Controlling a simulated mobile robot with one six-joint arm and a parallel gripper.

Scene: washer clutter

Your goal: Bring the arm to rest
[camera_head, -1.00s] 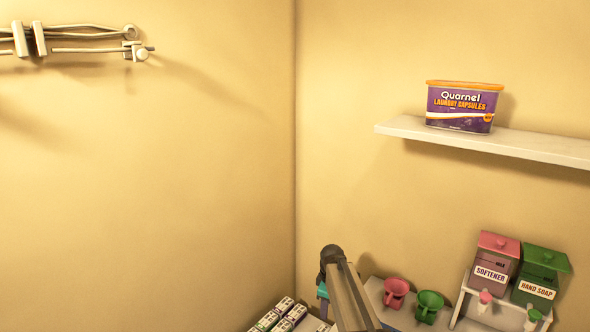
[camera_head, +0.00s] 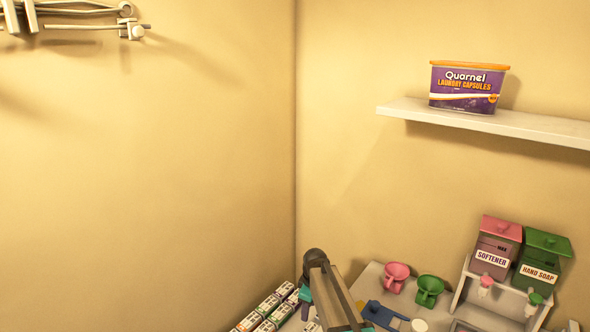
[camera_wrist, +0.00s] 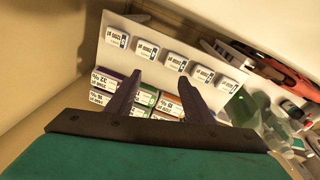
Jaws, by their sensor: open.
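In the wrist view my gripper (camera_wrist: 158,90) points down with its two dark fingers apart and nothing between them. Below the fingers lie rows of small labelled boxes (camera_wrist: 107,101), some with purple, green and orange edges. In the head view my arm rises at the bottom centre, and the gripper itself is out of that picture. The same boxes show in the head view (camera_head: 268,305), just left of the arm.
A shelf (camera_head: 480,120) holds a purple laundry capsules tub (camera_head: 467,88). Pink (camera_head: 396,277) and green (camera_head: 430,290) cups stand beside the softener (camera_head: 494,247) and hand soap (camera_head: 541,262) dispensers. A rail (camera_head: 85,26) hangs on the left wall.

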